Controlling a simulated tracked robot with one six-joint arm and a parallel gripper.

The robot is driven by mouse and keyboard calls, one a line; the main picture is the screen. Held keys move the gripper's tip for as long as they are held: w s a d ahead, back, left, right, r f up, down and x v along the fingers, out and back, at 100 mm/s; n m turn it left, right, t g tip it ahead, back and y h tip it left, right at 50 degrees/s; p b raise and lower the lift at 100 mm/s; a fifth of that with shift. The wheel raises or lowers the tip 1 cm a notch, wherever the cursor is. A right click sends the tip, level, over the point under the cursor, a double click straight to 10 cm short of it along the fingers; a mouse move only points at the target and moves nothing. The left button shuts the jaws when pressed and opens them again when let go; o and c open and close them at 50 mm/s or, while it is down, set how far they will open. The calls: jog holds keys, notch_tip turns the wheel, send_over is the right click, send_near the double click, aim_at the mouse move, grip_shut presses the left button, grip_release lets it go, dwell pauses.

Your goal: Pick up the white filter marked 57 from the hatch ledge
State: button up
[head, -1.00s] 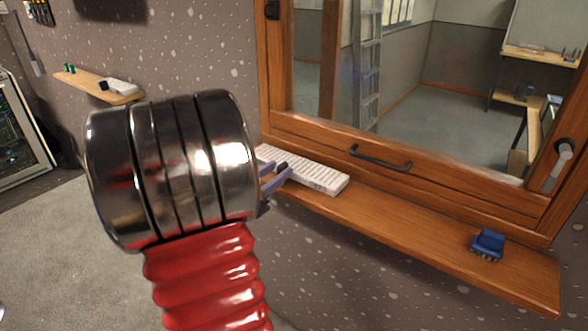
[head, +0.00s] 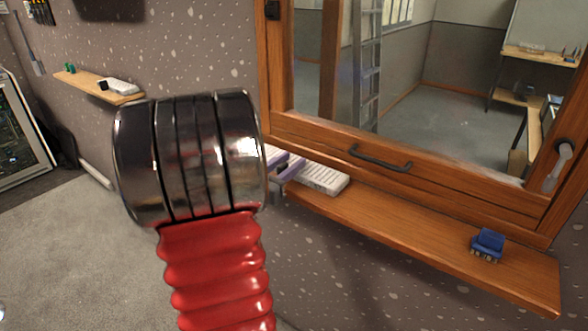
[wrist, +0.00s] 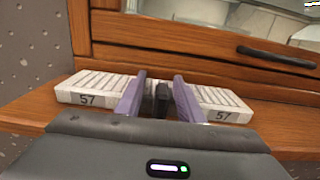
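The white filter marked 57 (wrist: 222,106) lies flat on the wooden hatch ledge (wrist: 20,110), with the number showing at both ends in the wrist view. In the head view the filter (head: 325,180) is partly hidden by my gripper and arm. A black tab (wrist: 161,98) stands at the middle of the filter. My gripper (wrist: 158,88) has two purple fingers, apart, one on either side of the tab, with a small gap showing at each side. In the head view, my gripper (head: 285,168) is at the filter's left part.
The wooden window frame with a dark handle (head: 380,158) rises right behind the ledge. A blue object (head: 487,245) sits at the ledge's right end. The ledge between it and the filter is clear. Another shelf (head: 95,88) with small items is at far left.

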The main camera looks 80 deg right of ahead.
dwell(0.5)
grip_shut()
dwell(0.3)
